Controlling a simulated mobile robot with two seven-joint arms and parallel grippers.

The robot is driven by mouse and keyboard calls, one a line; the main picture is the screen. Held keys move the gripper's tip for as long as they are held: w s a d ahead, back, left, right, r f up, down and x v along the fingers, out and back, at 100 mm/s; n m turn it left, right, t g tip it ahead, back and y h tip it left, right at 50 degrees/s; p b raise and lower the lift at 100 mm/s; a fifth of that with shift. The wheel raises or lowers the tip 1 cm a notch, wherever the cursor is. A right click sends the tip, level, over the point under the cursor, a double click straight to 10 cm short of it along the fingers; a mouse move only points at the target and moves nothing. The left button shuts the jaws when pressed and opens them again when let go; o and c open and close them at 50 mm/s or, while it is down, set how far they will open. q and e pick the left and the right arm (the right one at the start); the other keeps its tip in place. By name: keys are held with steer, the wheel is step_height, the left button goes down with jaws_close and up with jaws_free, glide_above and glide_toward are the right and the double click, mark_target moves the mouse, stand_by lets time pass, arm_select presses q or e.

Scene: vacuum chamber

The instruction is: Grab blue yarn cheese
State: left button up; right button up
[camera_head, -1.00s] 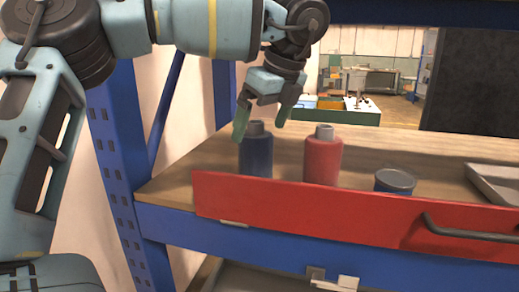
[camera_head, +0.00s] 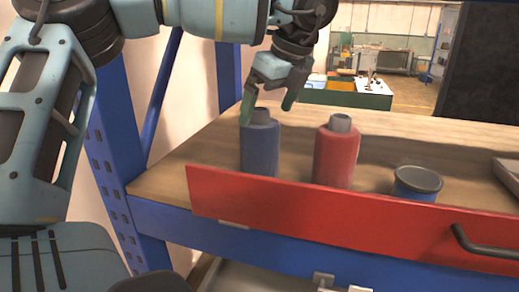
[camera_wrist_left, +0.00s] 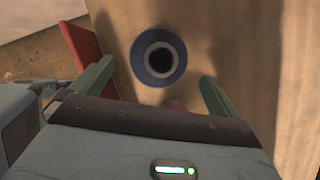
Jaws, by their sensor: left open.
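The blue yarn cone (camera_head: 260,146) stands upright on the wooden shelf, behind the red drawer front, at the left of the row. In the left wrist view the blue yarn (camera_wrist_left: 159,57) shows from above as a blue ring with a dark hole, ahead of and between the fingers. My left gripper (camera_head: 268,108) is open and empty. Its green fingertips are at the height of the yarn's top, one finger just left of it and the other to its right. It also shows in the left wrist view (camera_wrist_left: 157,92). My right gripper is not in view.
A red yarn cone (camera_head: 336,153) stands right of the blue one, and a blue can with a grey lid (camera_head: 416,184) is farther right. The red drawer front (camera_head: 330,220) rises before them. A grey tray (camera_head: 508,174) lies at the right edge. A blue post (camera_head: 110,150) stands left.

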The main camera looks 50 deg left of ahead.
mark_target(261, 124)
arm_select(q)
steer(key=shift+a+f, duration=0.25)
steer(key=shift+f, duration=0.15)
steer(key=shift+s+a+f, duration=0.1)
steer(key=shift+s+f, duration=0.05)
steer(key=shift+f, duration=0.25)
steer(key=p+x, duration=0.1)
steer(key=x, duration=0.2)
steer(key=shift+a, duration=0.1)
steer(key=shift+a+f+p, duration=0.15)
steer(key=shift+f+p, duration=0.15)
steer(key=shift+f, duration=0.2)
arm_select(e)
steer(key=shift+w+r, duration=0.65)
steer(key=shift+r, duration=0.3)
arm_select(q)
steer(key=shift+c, duration=0.9)
steer(key=c, duration=1.2)
steer(key=shift+c, duration=0.9)
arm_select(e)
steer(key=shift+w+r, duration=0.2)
